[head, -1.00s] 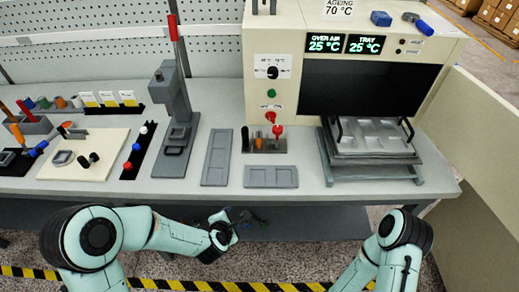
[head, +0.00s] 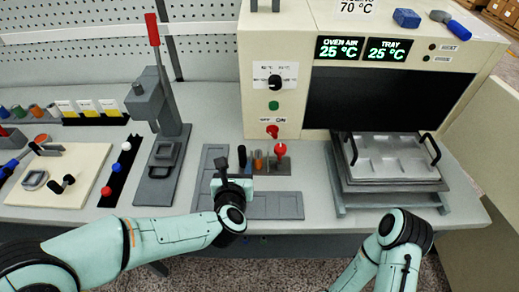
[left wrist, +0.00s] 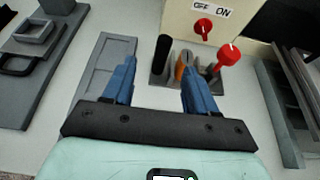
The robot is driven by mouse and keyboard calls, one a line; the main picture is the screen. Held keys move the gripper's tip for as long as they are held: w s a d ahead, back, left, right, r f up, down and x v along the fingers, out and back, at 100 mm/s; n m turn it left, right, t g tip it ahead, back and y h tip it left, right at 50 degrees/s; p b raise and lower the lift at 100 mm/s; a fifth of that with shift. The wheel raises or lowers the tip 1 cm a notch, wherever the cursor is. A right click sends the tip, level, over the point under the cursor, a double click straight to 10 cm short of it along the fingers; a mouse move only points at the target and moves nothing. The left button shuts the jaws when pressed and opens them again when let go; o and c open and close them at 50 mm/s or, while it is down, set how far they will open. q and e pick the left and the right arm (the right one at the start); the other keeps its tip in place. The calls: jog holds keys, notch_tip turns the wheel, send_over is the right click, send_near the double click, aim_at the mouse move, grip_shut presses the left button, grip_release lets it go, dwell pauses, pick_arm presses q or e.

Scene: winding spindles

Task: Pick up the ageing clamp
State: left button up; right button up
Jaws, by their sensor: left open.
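I cannot tell for sure which thing is the ageing clamp. A small grey rack (head: 264,168) in front of the oven holds a black-handled piece (left wrist: 162,55), an orange piece (left wrist: 181,66) and a piece with a red knob (left wrist: 229,54). My left gripper (head: 233,170) is open and empty, at the rack's left side above the grey trays. In the left wrist view its blue fingers (left wrist: 158,78) point towards the rack, with the black and orange pieces showing beyond the gap. My right gripper is not in view; only my right arm shows.
The oven (head: 300,90) stands behind the rack, with a red switch (head: 272,131) just above it. A metal tray with black handles (head: 395,158) sits at the right. A grey press with a red lever (head: 160,100) stands at the left. Flat grey trays (head: 275,206) lie in front.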

aim_at(242, 146)
pick_arm(q)
jog(key=p+x, duration=0.1)
jog(key=x, duration=0.6)
jog(key=shift+w+f+p, duration=0.1)
jog(key=shift+w+p, duration=0.2)
jog(key=shift+p, duration=0.05)
jog(key=shift+w+d, duration=0.1)
jog(key=shift+w, duration=0.1)
jog(key=x, duration=0.1)
jog(key=p+x, duration=0.1)
jog(key=x, duration=0.1)
jog(key=p+x, duration=0.1)
jog(key=x, duration=0.1)
jog(key=shift+w+d, duration=0.1)
jog(key=shift+d, duration=0.2)
jog(key=shift+s, duration=0.2)
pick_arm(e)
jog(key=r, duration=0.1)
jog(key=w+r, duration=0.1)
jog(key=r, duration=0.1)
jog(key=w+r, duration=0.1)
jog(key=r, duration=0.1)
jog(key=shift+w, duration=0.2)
pick_arm(q)
jog(key=shift+c, duration=1.3)
jog(key=shift+r, duration=0.3)
grip_shut()
